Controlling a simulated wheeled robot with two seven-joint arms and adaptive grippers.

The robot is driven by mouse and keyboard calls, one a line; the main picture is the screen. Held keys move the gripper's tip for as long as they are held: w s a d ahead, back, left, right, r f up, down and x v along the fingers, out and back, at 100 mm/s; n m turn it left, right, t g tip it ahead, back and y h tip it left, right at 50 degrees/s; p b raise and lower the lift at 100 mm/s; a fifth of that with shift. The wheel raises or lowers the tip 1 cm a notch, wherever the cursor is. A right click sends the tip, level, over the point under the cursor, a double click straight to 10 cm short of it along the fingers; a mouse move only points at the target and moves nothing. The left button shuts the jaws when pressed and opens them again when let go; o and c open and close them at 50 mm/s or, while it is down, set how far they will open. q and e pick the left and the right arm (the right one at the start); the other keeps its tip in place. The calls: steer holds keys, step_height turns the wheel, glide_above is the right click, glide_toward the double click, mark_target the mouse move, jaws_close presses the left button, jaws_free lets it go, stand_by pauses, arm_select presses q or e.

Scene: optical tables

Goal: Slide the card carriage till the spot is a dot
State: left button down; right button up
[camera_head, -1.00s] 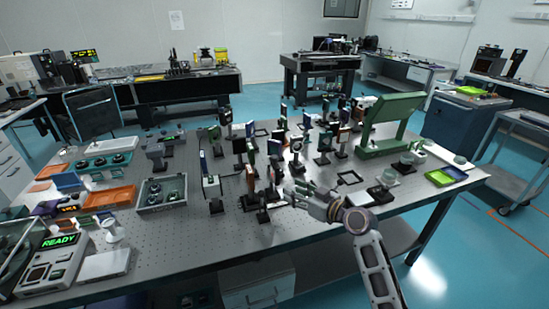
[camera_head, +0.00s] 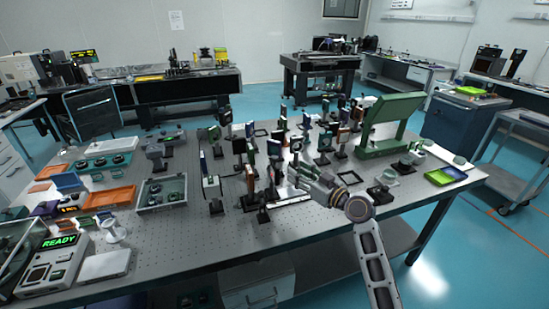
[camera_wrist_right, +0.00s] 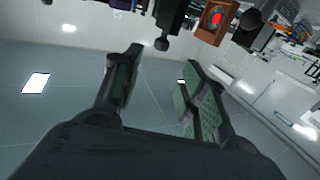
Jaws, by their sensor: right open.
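My right gripper (camera_head: 299,172) is above the front of the crowded optical table, just right of a cluster of dark post-mounted optics. In the right wrist view its two green-padded fingers (camera_wrist_right: 163,60) stand apart with nothing between them. An orange-brown block with a glowing red spot (camera_wrist_right: 216,18) is at the top of that view, beyond the fingers. In the head view a dark mount (camera_head: 263,212) stands at the cluster's front, with a pale flat strip (camera_head: 293,200) running right from it. I cannot tell which piece is the card carriage. My left gripper is out of view.
Several upright optics crowd the table's middle. A large green stand (camera_head: 390,125) is at the right, near a yellow-green tray (camera_head: 446,176). A grey tray (camera_head: 162,192) and a box reading READY (camera_head: 50,260) are left. The perforated front tabletop (camera_head: 210,245) is clear.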

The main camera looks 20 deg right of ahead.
mark_target(274, 157)
steer(key=p+x, duration=0.2)
steer(key=x, duration=1)
steer(key=shift+w+a, duration=0.25)
steer(key=shift+w, duration=0.1)
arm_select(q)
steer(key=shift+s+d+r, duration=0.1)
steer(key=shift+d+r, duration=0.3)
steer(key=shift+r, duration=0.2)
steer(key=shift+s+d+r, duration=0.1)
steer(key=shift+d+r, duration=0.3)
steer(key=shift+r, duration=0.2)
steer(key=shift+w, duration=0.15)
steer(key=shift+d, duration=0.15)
arm_select(e)
jaws_close()
